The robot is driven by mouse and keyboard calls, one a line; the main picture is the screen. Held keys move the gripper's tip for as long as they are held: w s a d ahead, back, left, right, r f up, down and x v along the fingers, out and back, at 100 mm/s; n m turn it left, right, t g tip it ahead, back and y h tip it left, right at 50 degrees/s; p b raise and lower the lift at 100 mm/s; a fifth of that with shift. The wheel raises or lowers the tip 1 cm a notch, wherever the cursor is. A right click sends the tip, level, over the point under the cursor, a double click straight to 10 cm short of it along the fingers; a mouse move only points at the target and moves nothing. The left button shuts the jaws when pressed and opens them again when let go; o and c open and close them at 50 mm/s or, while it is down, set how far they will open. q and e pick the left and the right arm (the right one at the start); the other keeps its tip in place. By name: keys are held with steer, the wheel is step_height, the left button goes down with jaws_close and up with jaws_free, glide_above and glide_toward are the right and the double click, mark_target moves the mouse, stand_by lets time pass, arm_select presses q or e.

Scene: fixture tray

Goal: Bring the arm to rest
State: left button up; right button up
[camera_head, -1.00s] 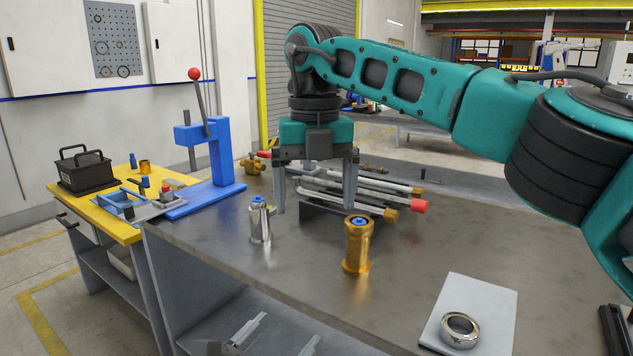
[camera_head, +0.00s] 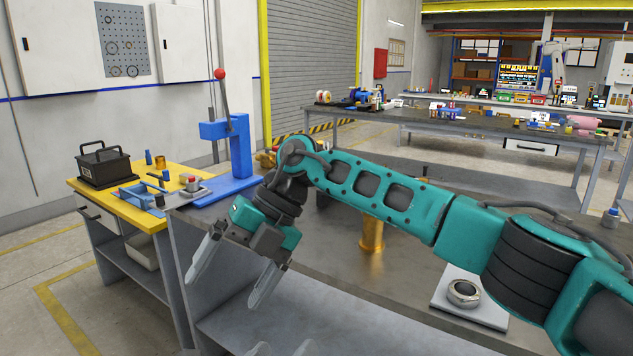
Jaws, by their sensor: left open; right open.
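My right arm reaches in from the right across the front of the steel bench. Its gripper (camera_head: 222,292) hangs tilted past the bench's left front edge, with its two grey fingers apart and nothing between them. My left gripper (camera_head: 284,347) shows only as two grey fingertips at the bottom edge, apart and empty. The brass cylinder (camera_head: 371,237) stands on the bench behind my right arm, which hides its top. A metal ring (camera_head: 463,293) lies on a pale plate (camera_head: 491,314) to the right. The silver cylinder and the rods are not visible behind the arm.
A blue lever press (camera_head: 239,158) with a red knob stands behind my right gripper. The yellow-topped table (camera_head: 150,221) at left holds a black box (camera_head: 104,168) and small parts. More benches stand at the back. The floor at lower left is clear.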

steer(key=s+a+m+g+y, duration=0.1)
steer(key=s+a+m+y, duration=0.4)
steer(key=y, duration=0.7)
steer(key=w+d+f+m+t+y+p, duration=0.3)
steer(key=d+m+t, duration=0.4)
steer(key=m+t, duration=0.85)
steer(key=d+f+m+t+h, duration=0.6)
steer(key=d+f+m+h, duration=0.6)
steer(key=d+f+h, duration=0.15)
arm_select(q)
steer(key=s+a+f+n+g+y, duration=0.1)
steer(key=s+a+f+n, duration=0.3)
steer(key=n, duration=0.7)
steer(key=s+a+f+n+g+y, duration=0.2)
steer(key=s+a+f+n, duration=0.2)
steer(key=f+n, duration=0.4)
steer(key=s+a+f+n+g+y, duration=0.1)
steer(key=s+a+f+n, duration=0.3)
steer(key=n, duration=1)
step_height(320, 180, down, 2)
steer(key=shift+s+a+f+y, duration=0.15)
steer(key=shift+s+a+y, duration=0.05)
steer(key=shift+s+y, duration=0.6)
arm_select(e)
steer(key=s+d+f+m+g+h, duration=0.5)
steer(key=s+d+f+h, duration=0.1)
steer(key=s+d+f, duration=0.8)
steer(key=shift+s+g, duration=0.35)
